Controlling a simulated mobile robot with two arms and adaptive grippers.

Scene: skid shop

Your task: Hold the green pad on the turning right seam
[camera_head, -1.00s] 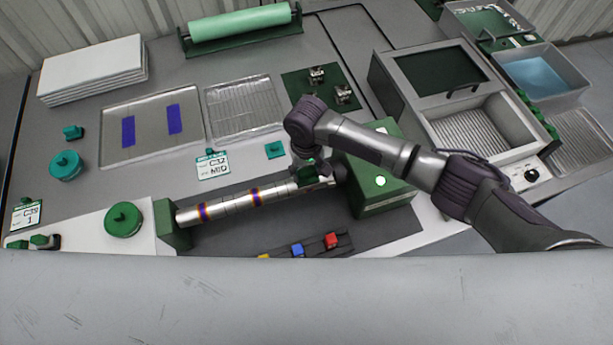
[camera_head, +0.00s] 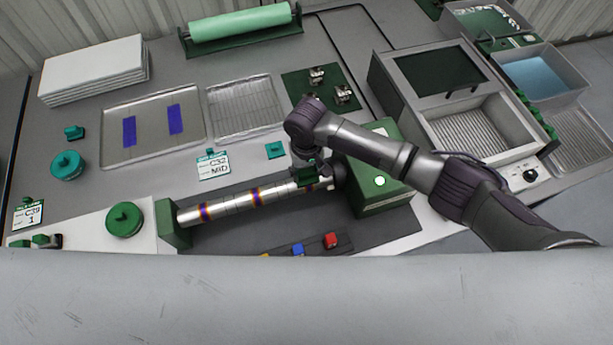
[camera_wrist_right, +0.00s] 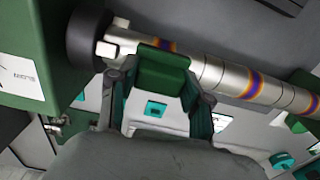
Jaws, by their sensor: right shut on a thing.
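A metal tube (camera_head: 230,203) lies across a green fixture, with two blue and orange heat-tinted seam bands visible left of my arm. My right gripper (camera_head: 312,172) is at the tube's right end, by the chuck. In the right wrist view the gripper (camera_wrist_right: 160,95) is shut on a green pad (camera_wrist_right: 163,72), whose far edge lies at the tube (camera_wrist_right: 215,75). A tinted right seam (camera_wrist_right: 165,45) shows just past the pad's edge. Contact looks likely, but the pad hides the exact meeting line. My left gripper is out of view.
A green drive box (camera_head: 385,200) stands right of the tube. Below it a dark rail holds red (camera_head: 331,240) and blue (camera_head: 297,249) blocks. A tray with two blue strips (camera_head: 150,150) and a wire rack tray (camera_head: 243,108) lie behind. A grey sink unit (camera_head: 480,135) stands at the right.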

